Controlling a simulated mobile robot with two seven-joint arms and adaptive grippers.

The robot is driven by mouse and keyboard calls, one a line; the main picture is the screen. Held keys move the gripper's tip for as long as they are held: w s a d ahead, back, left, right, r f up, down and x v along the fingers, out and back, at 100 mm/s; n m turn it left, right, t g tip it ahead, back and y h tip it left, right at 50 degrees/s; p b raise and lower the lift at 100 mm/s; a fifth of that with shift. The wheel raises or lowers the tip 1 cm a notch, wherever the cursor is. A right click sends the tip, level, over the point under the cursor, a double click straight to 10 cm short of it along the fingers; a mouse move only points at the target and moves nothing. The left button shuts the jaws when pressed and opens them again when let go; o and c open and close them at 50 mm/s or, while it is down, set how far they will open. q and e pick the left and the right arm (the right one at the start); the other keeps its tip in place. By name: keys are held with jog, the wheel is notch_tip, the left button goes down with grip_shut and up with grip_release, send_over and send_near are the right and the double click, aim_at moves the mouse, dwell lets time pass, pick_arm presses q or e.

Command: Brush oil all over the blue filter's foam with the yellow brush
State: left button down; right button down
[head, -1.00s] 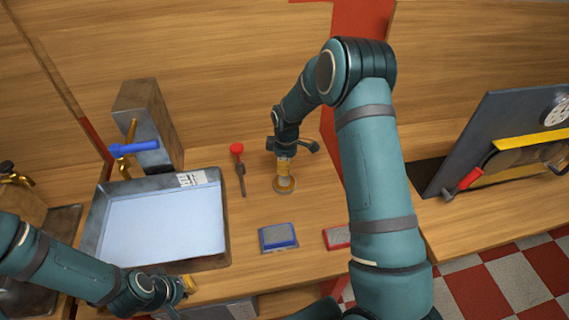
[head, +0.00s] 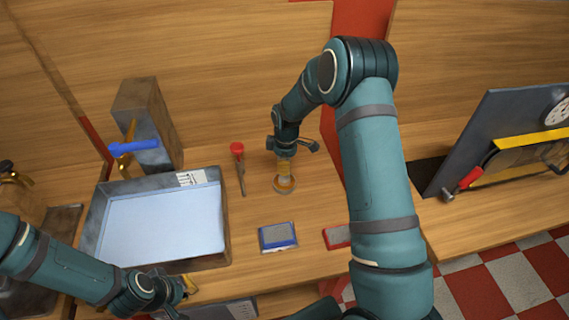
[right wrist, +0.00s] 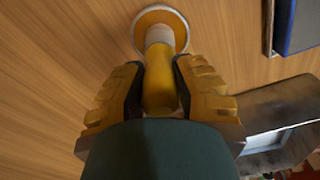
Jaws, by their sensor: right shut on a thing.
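The blue filter (head: 278,235), a flat blue frame with grey foam on top, lies on the wooden counter; its corner also shows in the right wrist view (right wrist: 296,28). My right gripper (head: 284,156) is shut on the yellow brush (right wrist: 159,88). The brush points down, its pale lower part over or inside a small round yellow-rimmed dish (head: 284,186). I cannot tell whether its tip touches the inside; the bristles are hidden. No oil can be made out on the foam. My left gripper (head: 188,285) is at the lower left by the tray, its fingers unclear.
A metal tray (head: 222,240) with a pale inside stands left of the filter. A red filter (head: 336,237) lies to the right, partly behind my right arm. A red-topped tool (head: 238,150) lies behind. A blue-handled tap (head: 133,147) stands at the back left.

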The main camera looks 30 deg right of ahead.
pick_arm(q)
jog(key=shift+r, duration=0.1)
dwell(0.5)
